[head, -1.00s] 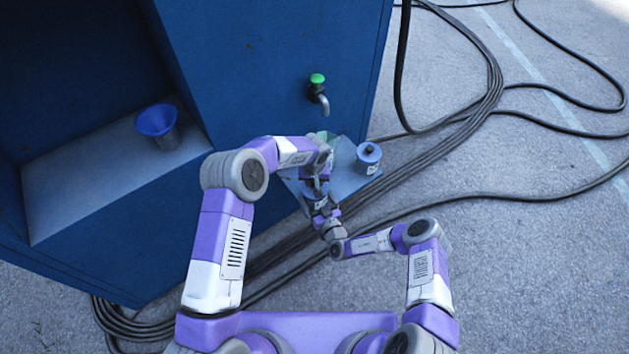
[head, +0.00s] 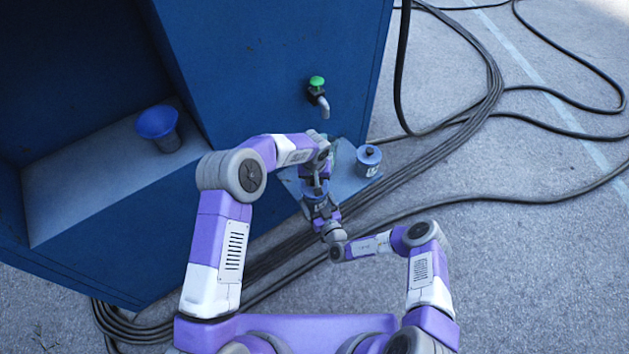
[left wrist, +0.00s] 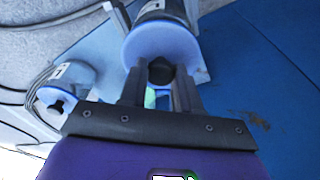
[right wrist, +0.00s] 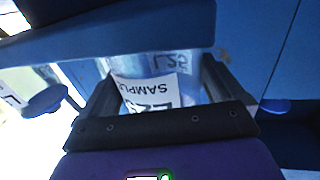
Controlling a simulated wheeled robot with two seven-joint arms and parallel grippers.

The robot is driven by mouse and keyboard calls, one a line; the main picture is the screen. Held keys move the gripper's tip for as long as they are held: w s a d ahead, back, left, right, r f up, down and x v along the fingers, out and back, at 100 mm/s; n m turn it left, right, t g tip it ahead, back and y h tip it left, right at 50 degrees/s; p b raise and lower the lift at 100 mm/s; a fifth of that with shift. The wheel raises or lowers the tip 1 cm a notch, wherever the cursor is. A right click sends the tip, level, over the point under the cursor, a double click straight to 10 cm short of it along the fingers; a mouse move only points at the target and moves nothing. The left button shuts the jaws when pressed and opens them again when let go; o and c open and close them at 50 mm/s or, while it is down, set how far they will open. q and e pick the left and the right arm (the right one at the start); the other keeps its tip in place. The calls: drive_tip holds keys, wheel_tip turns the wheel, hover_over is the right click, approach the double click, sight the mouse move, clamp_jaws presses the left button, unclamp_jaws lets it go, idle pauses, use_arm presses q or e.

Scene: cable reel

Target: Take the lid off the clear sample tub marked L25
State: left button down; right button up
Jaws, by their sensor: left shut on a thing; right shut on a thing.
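The clear sample tub (right wrist: 190,62) fills the middle of the right wrist view, where its label reads "SAMPLE" and "L25" upside down. My right gripper (right wrist: 160,82) is shut around its sides. In the head view my right gripper (head: 322,208) is at the front of the tub, partly covered. The tub's blue lid (left wrist: 142,45) is a round disc with a dark knob (left wrist: 160,72) in the left wrist view. My left gripper (left wrist: 158,84) is shut on that knob, and it also shows in the head view (head: 318,168) above the tub. I see no clear gap between lid and tub.
A second blue-lidded tub (head: 367,165) stands on the small shelf (head: 343,180), right of the grippers. A tap with a green knob (head: 317,84) juts from the blue cabinet (head: 260,70) above. A blue funnel-topped cup (head: 157,124) stands in the left recess. Cables lie on the ground.

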use_arm(q)
drive_tip(key=shift+r, duration=0.1)
drive_tip(key=shift+r, duration=1.95)
use_arm(e)
drive_tip(key=o, duration=1.1)
